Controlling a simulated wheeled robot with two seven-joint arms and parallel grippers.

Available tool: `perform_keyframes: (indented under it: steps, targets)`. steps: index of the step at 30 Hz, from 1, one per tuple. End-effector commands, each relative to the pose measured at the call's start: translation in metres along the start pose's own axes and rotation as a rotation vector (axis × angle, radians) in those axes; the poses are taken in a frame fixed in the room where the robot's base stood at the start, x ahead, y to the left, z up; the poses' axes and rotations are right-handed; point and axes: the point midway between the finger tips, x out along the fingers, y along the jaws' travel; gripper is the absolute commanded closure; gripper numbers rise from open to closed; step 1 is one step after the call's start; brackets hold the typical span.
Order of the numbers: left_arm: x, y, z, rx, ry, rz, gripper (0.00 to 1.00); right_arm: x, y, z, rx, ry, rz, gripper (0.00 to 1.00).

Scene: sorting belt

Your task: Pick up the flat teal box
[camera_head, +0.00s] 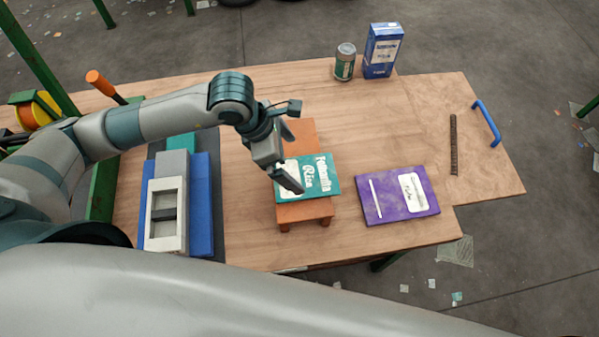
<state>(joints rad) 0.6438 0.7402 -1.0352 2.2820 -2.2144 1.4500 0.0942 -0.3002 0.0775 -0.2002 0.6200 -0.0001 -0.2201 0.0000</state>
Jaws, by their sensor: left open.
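The flat teal box (322,181) with white lettering lies on a small orange-brown stand (305,211) in the middle of the table. My left gripper (294,158) is open over the left part of the box, and its fingers hide some of the box's left side. One finger lies across the box's printed face in this view; I cannot tell whether it touches. No box is held. My right gripper is not in view.
A flat purple box (400,196) lies right of the stand. A can (345,62) and an upright blue carton (382,50) stand at the back. A blue and grey fixture (200,205) stands left. A dark strip (453,145) and blue handle (487,123) lie right.

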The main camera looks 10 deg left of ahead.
Motion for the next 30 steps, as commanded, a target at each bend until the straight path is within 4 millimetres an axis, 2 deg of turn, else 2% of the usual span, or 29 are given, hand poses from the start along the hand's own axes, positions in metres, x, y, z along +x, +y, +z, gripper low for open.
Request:
perform_keyframes:
  steps: [6, 20, 26, 30]
  targets:
    - [0.018, 0.001, 0.0, -0.001, 0.0, 0.001, 0.0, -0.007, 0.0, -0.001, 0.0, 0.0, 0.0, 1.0]
    - [0.021, 0.0, 0.001, -0.001, 0.0, 0.0, 0.0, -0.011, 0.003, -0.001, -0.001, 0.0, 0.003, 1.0]
    - [0.037, -0.002, 0.003, -0.002, 0.001, -0.001, 0.0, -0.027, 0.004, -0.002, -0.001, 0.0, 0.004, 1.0]
    - [0.055, -0.002, 0.004, -0.002, 0.001, 0.0, 0.0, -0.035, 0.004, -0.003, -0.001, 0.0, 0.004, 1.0]
